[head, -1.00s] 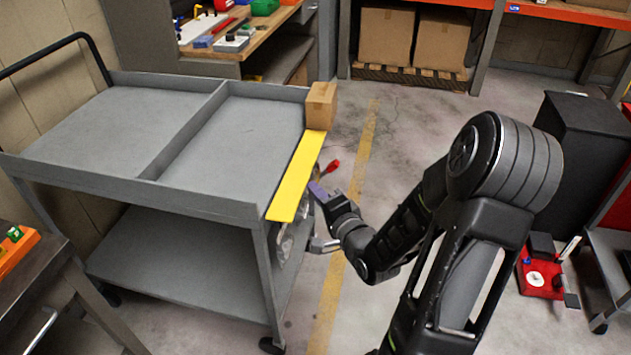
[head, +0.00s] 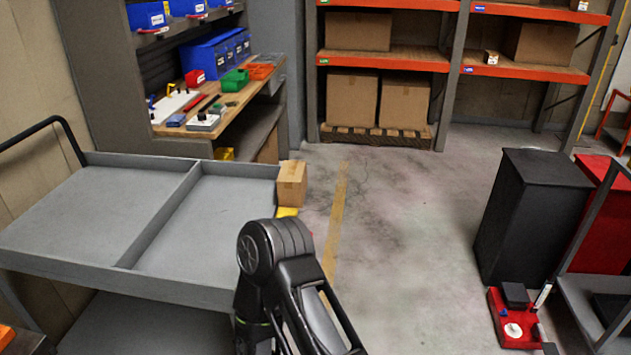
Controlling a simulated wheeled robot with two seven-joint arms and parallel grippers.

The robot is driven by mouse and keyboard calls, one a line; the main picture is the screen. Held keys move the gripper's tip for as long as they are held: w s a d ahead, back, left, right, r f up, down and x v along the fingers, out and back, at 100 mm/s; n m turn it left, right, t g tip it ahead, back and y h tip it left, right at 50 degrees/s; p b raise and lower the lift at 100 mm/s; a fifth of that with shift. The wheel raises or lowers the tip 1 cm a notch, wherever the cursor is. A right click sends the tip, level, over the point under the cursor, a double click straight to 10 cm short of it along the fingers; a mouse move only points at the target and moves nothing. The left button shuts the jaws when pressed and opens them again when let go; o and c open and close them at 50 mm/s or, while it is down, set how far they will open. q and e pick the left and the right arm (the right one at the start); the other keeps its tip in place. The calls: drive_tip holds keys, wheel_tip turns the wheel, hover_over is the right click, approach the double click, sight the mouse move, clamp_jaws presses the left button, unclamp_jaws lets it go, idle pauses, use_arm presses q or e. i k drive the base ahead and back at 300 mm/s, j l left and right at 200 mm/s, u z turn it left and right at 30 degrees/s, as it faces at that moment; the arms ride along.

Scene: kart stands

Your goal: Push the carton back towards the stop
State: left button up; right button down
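The carton (head: 292,184) is a small brown box with a tape strip. It stands upright at the far right corner of the grey cart, at the far end of a yellow strip (head: 287,212). Only a short piece of that strip shows; my arm hides the rest. I cannot make out a separate stop at the carton. One of my black arms, likely the right, rises from the bottom centre, its rounded joint in front of the cart's right edge. Its gripper is hidden behind the arm, so contact with the carton cannot be seen. My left gripper is out of view.
The grey two-tier cart (head: 150,258) fills the left, its top trays empty. A workbench (head: 236,115) with bins stands behind it. Shelves with large boxes line the back. A black cabinet (head: 530,215) and a red device (head: 515,318) are at the right. The middle floor is clear.

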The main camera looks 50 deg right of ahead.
sight(291, 183)
drive_tip(key=l+u, duration=0.15)
drive_tip(key=u, duration=0.15)
drive_tip(key=l+u, duration=0.1)
drive_tip(key=u, duration=0.2)
drive_tip(key=k+l+u, duration=0.1)
drive_tip(key=k+l, duration=0.15)
drive_tip(key=l, duration=0.35)
drive_tip(key=k+l+u, duration=0.15)
drive_tip(key=l, duration=0.4)
drive_tip(key=k+l+u, duration=0.1)
drive_tip(key=k+l, duration=0.3)
drive_tip(key=k+l+u, duration=0.15)
drive_tip(key=k+l, duration=0.2)
drive_tip(key=l, duration=0.25)
drive_tip(key=k+l+u, duration=0.1)
drive_tip(key=k+l, duration=0.2)
drive_tip(key=l, duration=0.2)
